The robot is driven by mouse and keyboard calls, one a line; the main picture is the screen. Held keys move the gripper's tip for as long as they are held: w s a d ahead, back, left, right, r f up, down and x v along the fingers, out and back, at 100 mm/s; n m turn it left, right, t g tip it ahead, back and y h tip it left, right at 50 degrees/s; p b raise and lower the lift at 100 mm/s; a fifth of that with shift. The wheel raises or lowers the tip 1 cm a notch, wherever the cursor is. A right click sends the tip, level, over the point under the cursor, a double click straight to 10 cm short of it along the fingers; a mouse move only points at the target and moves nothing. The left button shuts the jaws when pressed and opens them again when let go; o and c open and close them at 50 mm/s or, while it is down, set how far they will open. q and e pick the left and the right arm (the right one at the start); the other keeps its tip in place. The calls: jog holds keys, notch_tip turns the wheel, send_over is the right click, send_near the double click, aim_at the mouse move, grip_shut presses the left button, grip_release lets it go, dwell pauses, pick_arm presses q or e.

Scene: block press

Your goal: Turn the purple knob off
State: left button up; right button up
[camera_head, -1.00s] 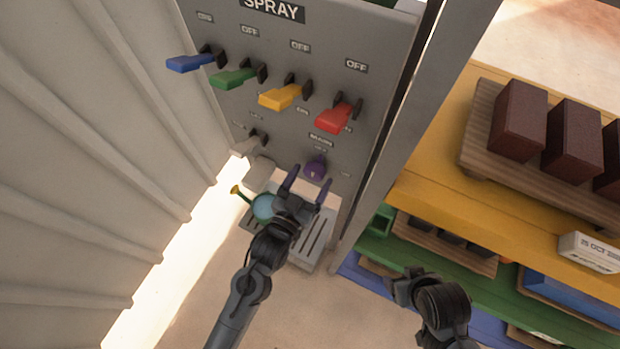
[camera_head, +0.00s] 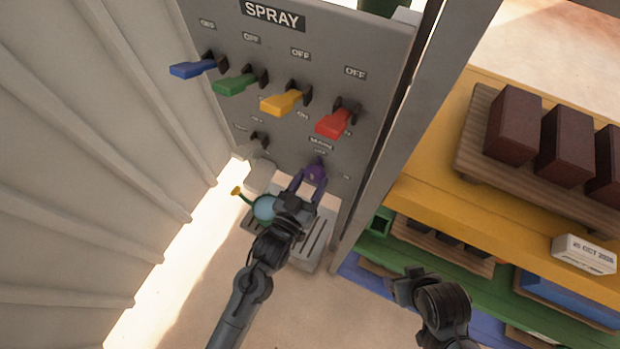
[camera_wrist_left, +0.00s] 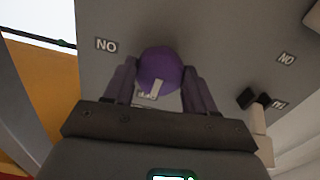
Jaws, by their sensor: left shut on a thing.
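The purple knob (camera_head: 316,168) sits low on the grey spray panel (camera_head: 285,130). In the left wrist view the knob (camera_wrist_left: 160,70) is round with a pale mark on its face. My left gripper (camera_head: 311,178) has its fingers on either side of the knob and is shut on it; the fingers also flank it in the left wrist view (camera_wrist_left: 160,88). A "NO" label (camera_wrist_left: 106,45) shows beside the knob there, upside down. My right gripper (camera_head: 405,288) hangs at the lower right, away from the panel; its fingertips are not clear.
Blue (camera_head: 193,69), green (camera_head: 235,84), yellow (camera_head: 284,102) and red (camera_head: 336,123) levers stick out above the knob. A small watering can (camera_head: 264,208) stands on the tray below. Shelves with dark red blocks (camera_head: 515,128) are at right. A grey post (camera_head: 395,130) borders the panel.

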pick_arm(q)
jog(key=o, duration=1)
jog(key=shift+o, duration=0.2)
jog(key=v, duration=1)
jog(key=shift+s+a, duration=0.25)
jog(key=shift+s, duration=0.1)
